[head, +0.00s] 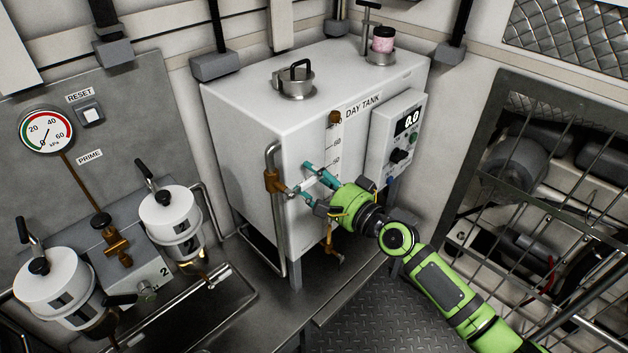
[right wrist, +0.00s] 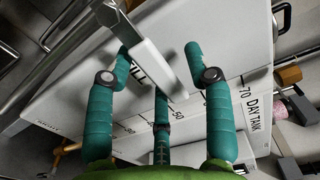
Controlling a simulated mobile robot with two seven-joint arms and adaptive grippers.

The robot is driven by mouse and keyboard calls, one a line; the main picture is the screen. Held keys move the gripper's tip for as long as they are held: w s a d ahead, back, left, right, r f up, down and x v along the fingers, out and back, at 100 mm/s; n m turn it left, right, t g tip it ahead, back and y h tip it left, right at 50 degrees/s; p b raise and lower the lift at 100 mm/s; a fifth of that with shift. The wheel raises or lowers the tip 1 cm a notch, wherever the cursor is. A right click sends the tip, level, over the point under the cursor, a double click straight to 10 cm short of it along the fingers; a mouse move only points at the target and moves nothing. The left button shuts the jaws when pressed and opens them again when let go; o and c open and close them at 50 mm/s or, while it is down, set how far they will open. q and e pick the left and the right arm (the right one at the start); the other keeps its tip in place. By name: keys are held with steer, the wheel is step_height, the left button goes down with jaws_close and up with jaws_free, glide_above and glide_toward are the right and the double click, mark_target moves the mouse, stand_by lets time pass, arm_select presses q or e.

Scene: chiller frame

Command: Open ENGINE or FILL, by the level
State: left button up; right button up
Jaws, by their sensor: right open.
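The white day tank (head: 245,135) carries a level scale (head: 337,148) on its front. A pale lever (head: 301,186) sits at a brass valve (head: 272,181) on the pipe at the tank's left front edge. My right gripper (head: 309,180) is open at this lever. In the right wrist view the lever (right wrist: 160,62) runs between the teal fingers of my right gripper (right wrist: 158,56), with no clear grip on it. A label (right wrist: 134,72) ending in "ILL" is partly hidden behind the lever. I cannot make out an ENGINE label. My left gripper is out of view.
A control box (head: 398,140) reading 0.0 is on the tank's right front. A lower brass valve (head: 329,250) hangs under the tank. White filter canisters (head: 170,222) stand at left. A wire mesh guard (head: 520,200) is at right. The tread-plate floor (head: 365,325) is clear.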

jaws_close()
